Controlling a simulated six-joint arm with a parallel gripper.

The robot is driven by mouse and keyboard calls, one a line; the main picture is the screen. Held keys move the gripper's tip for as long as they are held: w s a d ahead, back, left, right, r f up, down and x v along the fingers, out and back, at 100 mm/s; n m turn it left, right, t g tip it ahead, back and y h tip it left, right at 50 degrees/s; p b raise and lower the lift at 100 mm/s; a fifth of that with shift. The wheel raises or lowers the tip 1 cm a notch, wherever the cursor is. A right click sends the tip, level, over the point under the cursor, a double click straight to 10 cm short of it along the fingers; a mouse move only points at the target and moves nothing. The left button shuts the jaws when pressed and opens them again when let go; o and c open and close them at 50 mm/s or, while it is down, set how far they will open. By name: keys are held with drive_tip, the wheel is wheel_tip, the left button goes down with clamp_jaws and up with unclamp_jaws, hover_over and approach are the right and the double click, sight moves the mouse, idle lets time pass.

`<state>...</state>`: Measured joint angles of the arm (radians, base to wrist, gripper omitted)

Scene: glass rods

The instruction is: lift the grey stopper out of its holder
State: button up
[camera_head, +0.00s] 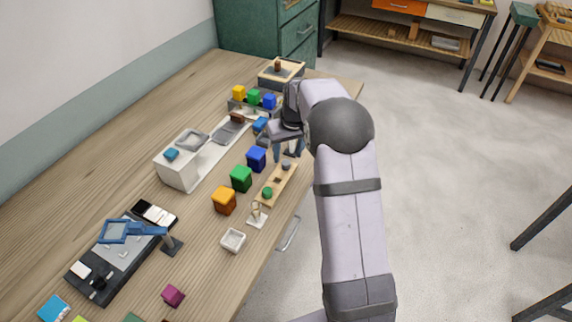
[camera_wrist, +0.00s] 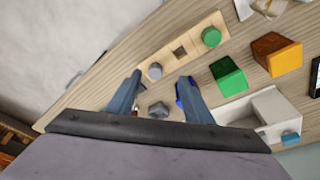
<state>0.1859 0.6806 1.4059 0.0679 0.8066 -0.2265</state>
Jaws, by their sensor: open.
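The grey stopper (camera_wrist: 155,71) sits in one end of a light wooden holder (camera_wrist: 165,58); in the head view it shows as a small grey knob (camera_head: 286,165) below my gripper (camera_head: 288,154). A green stopper (camera_wrist: 211,37) sits at the holder's other end, with a dark square hole between them. In the wrist view my gripper (camera_wrist: 160,76) is open, with the grey stopper appearing between its fingertips. The fingers look apart from it; their exact height above it is hard to tell. A second grey, angular piece (camera_wrist: 158,110) shows between the fingers, nearer the palm.
Green (camera_head: 241,178), orange (camera_head: 224,200) and blue (camera_head: 257,158) blocks stand left of the holder. A white box (camera_head: 178,172) stands behind them. A small white dish (camera_head: 232,240) is near the table's front edge. The table edge runs close to the holder's right side.

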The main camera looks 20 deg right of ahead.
sight(286, 162)
drive_tip(key=shift+w+d+p+x, duration=0.2)
drive_tip(key=shift+p+x, duration=0.45)
drive_tip(key=shift+x, duration=0.7)
drive_tip(key=shift+w+d+p+x, duration=0.1)
drive_tip(key=shift+w+p+x, duration=0.35)
drive_tip(key=shift+x, duration=0.85)
drive_tip(key=shift+w+d+p+x, duration=0.1)
drive_tip(key=shift+p+x, duration=0.7)
drive_tip(key=shift+x, duration=0.55)
drive_tip(key=shift+r, duration=0.2)
drive_tip(key=c, duration=1.1)
